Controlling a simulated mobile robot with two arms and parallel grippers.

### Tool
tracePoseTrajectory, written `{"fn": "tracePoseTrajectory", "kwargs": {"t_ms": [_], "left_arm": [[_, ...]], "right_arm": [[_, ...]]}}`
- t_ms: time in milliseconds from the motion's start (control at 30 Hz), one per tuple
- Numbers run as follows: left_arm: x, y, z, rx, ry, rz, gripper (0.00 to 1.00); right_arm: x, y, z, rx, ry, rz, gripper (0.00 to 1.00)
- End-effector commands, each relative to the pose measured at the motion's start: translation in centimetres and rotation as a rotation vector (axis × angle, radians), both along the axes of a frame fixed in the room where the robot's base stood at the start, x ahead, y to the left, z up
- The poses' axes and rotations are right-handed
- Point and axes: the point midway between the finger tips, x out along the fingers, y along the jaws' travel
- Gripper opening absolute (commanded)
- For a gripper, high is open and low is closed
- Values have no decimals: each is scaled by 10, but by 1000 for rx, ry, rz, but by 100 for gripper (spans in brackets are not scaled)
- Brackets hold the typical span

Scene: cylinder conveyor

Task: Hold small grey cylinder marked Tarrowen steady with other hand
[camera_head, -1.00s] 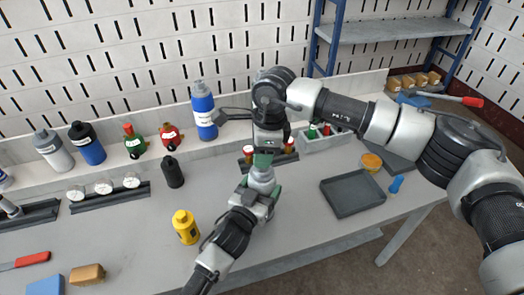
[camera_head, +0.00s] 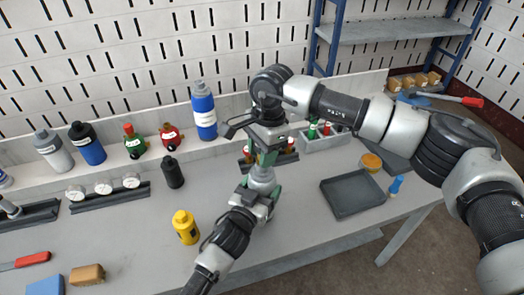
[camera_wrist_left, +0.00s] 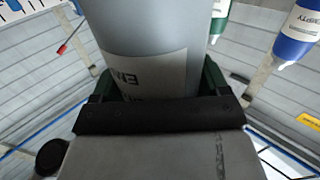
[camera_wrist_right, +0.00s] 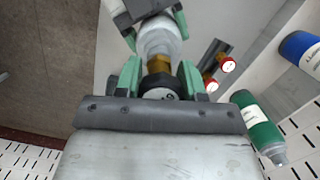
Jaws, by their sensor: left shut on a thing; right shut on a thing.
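The small grey cylinder (camera_head: 262,178) stands upright, off the back row, between my two grippers. My left gripper (camera_head: 260,190) is shut around its body from the front. In the left wrist view the grey body (camera_wrist_left: 145,35) fills the space between the green fingers; its label is only partly visible and I cannot read the name. My right gripper (camera_head: 265,157) comes from above and is shut on the black knob (camera_wrist_right: 158,94) at the cylinder's top. A brass neck (camera_wrist_right: 158,64) shows below the knob in the right wrist view.
A yellow cylinder (camera_head: 186,228) and a black cylinder (camera_head: 173,173) stand to the left. A blue cylinder (camera_head: 204,112) and others stand along the back ledge. A dark tray (camera_head: 352,194) lies to the right.

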Motion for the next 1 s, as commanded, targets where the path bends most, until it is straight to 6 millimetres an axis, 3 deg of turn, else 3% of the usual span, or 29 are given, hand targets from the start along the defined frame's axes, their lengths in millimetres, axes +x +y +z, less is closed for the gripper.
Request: {"fn": "tracePoseTrajectory", "kwargs": {"t_ms": [167,500,767,800,933,1000], "left_arm": [[0,-1,0,0,1,-1,47],[0,-1,0,0,1,-1,47],[0,-1,0,0,1,-1,47],[0,-1,0,0,1,-1,47],[0,-1,0,0,1,-1,47],[0,-1,0,0,1,-1,47]], "right_arm": [[0,1,0,1,0,61,6],[0,1,1,1,0,491,6],[-1,1,1,1,0,526,6],[-1,1,1,1,0,526,40],[0,1,1,1,0,524,60],[0,1,1,1,0,523,60]]}}
